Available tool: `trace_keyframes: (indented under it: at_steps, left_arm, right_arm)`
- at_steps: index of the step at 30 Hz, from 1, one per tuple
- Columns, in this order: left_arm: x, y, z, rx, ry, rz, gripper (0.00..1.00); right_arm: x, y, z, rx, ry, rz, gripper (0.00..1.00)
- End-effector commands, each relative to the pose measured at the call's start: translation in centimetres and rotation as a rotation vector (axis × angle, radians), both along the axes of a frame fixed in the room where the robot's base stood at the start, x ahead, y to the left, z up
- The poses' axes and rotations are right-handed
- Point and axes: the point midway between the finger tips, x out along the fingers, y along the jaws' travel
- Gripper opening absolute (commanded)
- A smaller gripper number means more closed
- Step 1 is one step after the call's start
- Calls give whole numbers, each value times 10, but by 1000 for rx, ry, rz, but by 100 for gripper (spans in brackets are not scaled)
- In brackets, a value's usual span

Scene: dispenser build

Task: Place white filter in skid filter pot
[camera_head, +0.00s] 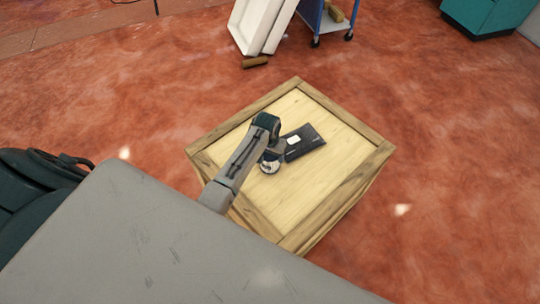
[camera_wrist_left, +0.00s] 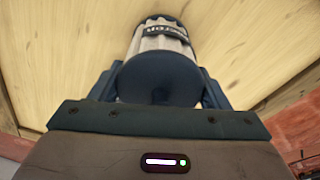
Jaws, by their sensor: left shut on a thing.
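My left gripper (camera_head: 270,157) is over the wooden crate, and its fingers also show in the left wrist view (camera_wrist_left: 159,88). It is shut on the white filter (camera_wrist_left: 161,45), a white cylinder with a dark blue end and a dark label band. The dark end sits between the fingers. In the head view the filter (camera_head: 270,167) is a small white shape under the gripper; whether it touches the crate top I cannot tell. I cannot make out the skid filter pot for sure. My right gripper is not in view.
A dark flat object (camera_head: 304,142) with a white patch is at the crate's middle, beside my gripper. The wooden crate (camera_head: 325,195) has bare top around it. A white panel-like object (camera_head: 262,22), a brown piece (camera_head: 255,62) and a blue cart (camera_head: 328,22) stand beyond, on red floor.

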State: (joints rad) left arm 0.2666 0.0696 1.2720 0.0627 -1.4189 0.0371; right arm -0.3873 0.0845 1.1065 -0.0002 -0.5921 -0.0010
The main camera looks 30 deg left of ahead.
Motion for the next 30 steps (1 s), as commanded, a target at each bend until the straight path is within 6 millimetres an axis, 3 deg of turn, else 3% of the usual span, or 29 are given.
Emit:
trace_keyframes:
  at_steps: [8, 21, 30]
  left_arm:
    - [2, 0, 33, 0, -5, 0, 40]
    - [-106, 9, 41, 1, 1, 0, 40]
    - [-151, 13, 46, 0, -1, 0, 40]
  right_arm:
    - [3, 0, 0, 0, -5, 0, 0]
    - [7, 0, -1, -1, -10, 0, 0]
    - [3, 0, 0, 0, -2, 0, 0]
